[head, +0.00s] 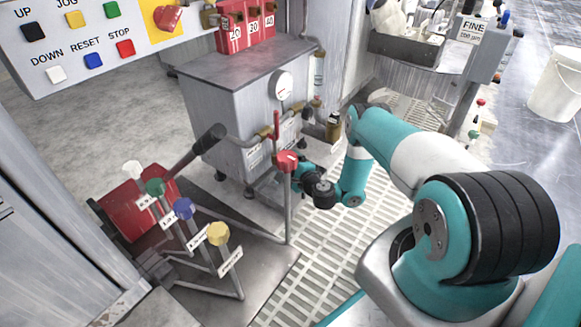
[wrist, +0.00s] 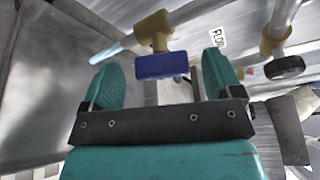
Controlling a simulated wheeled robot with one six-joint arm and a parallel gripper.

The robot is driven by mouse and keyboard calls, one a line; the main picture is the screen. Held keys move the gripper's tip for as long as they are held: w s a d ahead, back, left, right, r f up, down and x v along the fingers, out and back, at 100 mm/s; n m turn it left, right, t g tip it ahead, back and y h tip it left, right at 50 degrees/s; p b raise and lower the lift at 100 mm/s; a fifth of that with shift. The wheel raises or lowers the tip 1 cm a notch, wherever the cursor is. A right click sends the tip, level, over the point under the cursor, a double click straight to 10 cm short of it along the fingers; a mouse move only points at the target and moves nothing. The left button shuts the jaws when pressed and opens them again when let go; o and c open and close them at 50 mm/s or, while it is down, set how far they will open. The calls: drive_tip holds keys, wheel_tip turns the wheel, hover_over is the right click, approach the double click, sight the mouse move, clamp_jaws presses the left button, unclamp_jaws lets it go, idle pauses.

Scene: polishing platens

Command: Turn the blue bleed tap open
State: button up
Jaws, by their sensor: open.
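The blue tap (wrist: 162,66) shows in the wrist view as a short blue handle below a brass valve body (wrist: 155,28) on a pipe. My gripper (wrist: 163,72) is open, with one green-padded finger on each side of the blue handle. The handle appears between the fingers, with gaps visible on both sides; I cannot tell how deep it sits. In the head view my gripper (head: 303,172) is low beside the grey cabinet (head: 225,130), partly hidden behind a red-knobbed post (head: 287,162). The blue tap cannot be made out there.
Posts with white, green, blue (head: 183,208) and yellow (head: 218,233) knobs stand at the front left. A brass fitting with a black knob (wrist: 285,67) lies right of my gripper in the wrist view. Pipes and a gauge (head: 282,85) crowd the cabinet. Grated floor (head: 320,240) is open.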

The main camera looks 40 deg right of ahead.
drive_tip(key=shift+r+p, duration=0.15)
drive_tip(key=shift+p, duration=0.3)
drive_tip(key=s+r+p, duration=0.2)
drive_tip(key=s+p, duration=1.5)
drive_tip(key=p, duration=0.4)
drive_tip(key=shift+a+p, duration=0.15)
drive_tip(key=shift+p, duration=0.2)
drive_tip(key=shift+s, duration=0.1)
